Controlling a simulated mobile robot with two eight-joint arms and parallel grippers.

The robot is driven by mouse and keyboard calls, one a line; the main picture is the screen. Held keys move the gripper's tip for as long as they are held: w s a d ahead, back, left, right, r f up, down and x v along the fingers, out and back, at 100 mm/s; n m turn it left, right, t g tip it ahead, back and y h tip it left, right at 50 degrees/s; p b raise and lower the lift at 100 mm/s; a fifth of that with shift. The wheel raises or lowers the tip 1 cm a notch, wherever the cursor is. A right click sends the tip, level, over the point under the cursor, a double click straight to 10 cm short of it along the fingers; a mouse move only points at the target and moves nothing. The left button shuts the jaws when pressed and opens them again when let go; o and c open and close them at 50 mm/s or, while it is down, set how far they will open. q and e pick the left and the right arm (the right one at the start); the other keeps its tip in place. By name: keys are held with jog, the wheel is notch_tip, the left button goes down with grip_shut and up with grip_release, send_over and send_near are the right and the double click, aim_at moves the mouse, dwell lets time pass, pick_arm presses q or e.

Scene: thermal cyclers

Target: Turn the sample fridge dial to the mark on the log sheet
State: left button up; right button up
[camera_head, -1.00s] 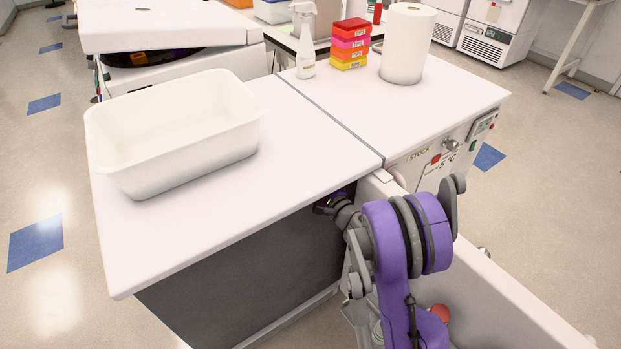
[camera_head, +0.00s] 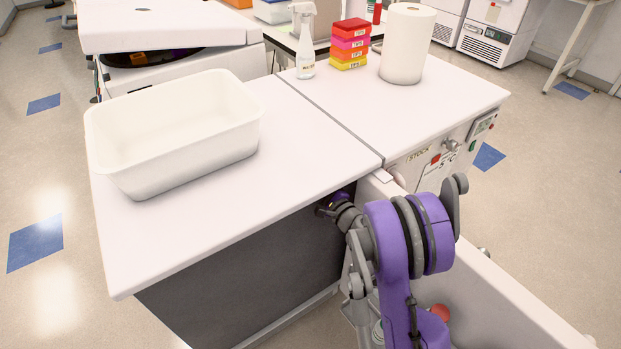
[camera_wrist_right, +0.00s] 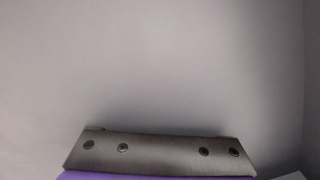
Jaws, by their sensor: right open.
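A white unit (camera_head: 470,95) with a flat top stands at the right in the head view. Its front panel carries a STOCK label (camera_head: 418,155), a small grey knob (camera_head: 452,145) and a small display (camera_head: 484,124), all seen at a steep angle. I cannot tell whether this knob is the sample fridge dial, and no mark is readable. My right arm reaches down beside the counter's near edge; its gripper end is hidden there. The right wrist view shows a grey bolted part of my gripper (camera_wrist_right: 160,152) before a plain pale surface. My left gripper is out of view.
A large white tub (camera_head: 185,150) sits on the left worktop. A spray bottle (camera_head: 304,45), stacked coloured boxes (camera_head: 350,44) and a paper roll (camera_head: 407,45) stand at the back. The counter edge lies close to my right arm.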

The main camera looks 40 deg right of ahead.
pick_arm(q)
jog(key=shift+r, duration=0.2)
pick_arm(e)
jog(key=s+a, duration=0.1)
jog(key=s, duration=0.8)
jog(key=shift+s, duration=0.4)
jog(key=s+a+f+n+g+y, duration=0.2)
jog(key=a+n+g+y, duration=0.5)
jog(key=a+n, duration=1.15)
jog(key=s+a+n+g+h, duration=0.3)
jog(key=s+a+n, duration=0.1)
jog(key=s, duration=0.4)
jog(key=s+a+n+g+h, duration=0.2)
jog(key=s+a+n+g, duration=0.15)
jog(key=s, duration=0.45)
pick_arm(q)
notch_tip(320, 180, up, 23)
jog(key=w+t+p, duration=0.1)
jog(key=p, duration=1.9)
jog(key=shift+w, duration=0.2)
pick_arm(e)
notch_tip(320, 180, up, 22)
jog(key=w+n, duration=0.1)
jog(key=shift+w+d+t, duration=0.35)
jog(key=shift+t, duration=0.1)
